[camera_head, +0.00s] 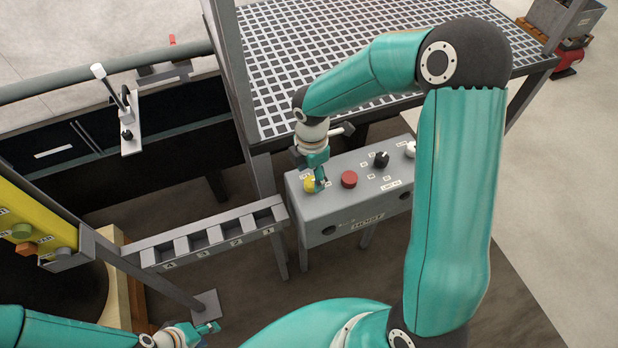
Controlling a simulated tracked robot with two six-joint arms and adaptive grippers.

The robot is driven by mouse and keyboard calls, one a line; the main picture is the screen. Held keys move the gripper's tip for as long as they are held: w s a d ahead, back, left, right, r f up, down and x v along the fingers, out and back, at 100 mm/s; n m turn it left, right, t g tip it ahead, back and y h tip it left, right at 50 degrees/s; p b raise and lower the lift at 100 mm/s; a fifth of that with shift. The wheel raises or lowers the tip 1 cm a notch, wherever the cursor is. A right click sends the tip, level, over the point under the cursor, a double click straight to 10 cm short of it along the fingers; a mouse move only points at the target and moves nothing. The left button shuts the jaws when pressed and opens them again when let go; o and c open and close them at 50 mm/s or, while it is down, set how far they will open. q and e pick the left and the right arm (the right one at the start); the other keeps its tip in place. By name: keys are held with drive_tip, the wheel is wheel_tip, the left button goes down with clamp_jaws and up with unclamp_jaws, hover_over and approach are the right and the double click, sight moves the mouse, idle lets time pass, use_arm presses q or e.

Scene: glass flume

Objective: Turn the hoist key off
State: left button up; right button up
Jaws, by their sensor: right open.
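The grey hoist control box (340,210) stands below the grated platform. On its top are a yellow button (309,184), a red button (349,179), a black knob (381,160) and a white knob (410,149) partly behind my arm. I cannot tell for certain which of these is the key; the small labels are unreadable. My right gripper (319,185) is open and points down at the yellow button, partly in front of it; I cannot tell whether they touch. My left gripper (211,329) is low in the view, away from the box; its jaw opening is unclear.
A grated platform (310,60) lies behind the box, with a grey post (232,90) at its left. A grey slotted rack (215,237) adjoins the box's left side. A yellow panel (30,225) is at far left. My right arm hides the box's right end.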

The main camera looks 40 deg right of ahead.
sight(311, 184)
drive_tip(key=shift+f, duration=1.3)
drive_tip(key=shift+c, duration=0.3)
